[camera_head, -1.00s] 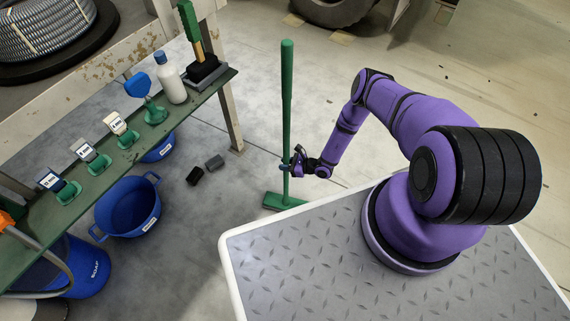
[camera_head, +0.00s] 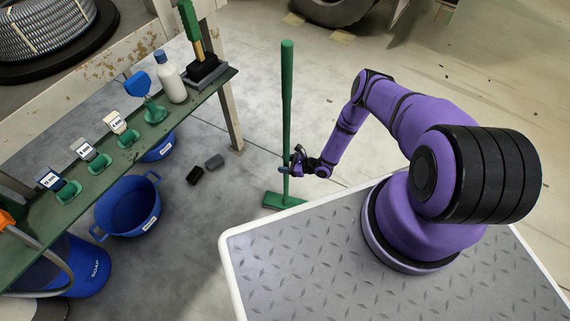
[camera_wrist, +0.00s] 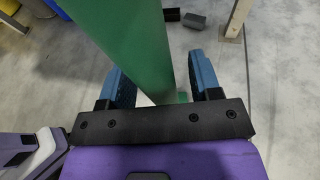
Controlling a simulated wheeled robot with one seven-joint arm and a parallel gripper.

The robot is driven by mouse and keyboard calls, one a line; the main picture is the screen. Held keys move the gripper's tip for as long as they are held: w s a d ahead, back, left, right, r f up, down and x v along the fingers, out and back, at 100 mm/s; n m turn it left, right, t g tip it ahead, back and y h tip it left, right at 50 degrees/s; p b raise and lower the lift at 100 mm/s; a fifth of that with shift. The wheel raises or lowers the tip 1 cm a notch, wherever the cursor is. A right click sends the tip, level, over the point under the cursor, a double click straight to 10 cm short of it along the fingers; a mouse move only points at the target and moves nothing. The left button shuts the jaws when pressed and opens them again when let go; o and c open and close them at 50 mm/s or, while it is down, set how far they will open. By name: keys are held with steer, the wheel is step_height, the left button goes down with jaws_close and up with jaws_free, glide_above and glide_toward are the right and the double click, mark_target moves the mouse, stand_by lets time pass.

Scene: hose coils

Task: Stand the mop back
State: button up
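The green mop (camera_head: 287,100) stands about upright on the floor, its flat green head (camera_head: 284,201) down, to the right of the bench. My gripper (camera_head: 289,169) is at the lower part of its handle. In the wrist view, the green handle (camera_wrist: 137,40) passes between my two blue-padded fingers (camera_wrist: 163,84). A strip of floor shows between the handle and the right finger, so the fingers look open around it. Whether the left finger touches the handle is hard to tell.
A blue tub (camera_head: 128,207) and small dark blocks (camera_head: 195,176) are on the floor. A bench leg (camera_head: 232,120) stands left of the mop.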

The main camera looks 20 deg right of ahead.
steer(key=shift+s+d, duration=0.1)
stand_by(0.4)
steer(key=v, duration=0.7)
steer(key=shift+s+d, duration=0.2)
steer(key=shift+d, duration=0.1)
stand_by(1.3)
steer(key=shift+r, duration=0.15)
steer(key=v, duration=1)
steer(key=shift+s+d, duration=0.2)
steer(key=shift+d, duration=0.15)
steer(key=shift+r, duration=0.1)
steer(key=shift+w+r, duration=0.1)
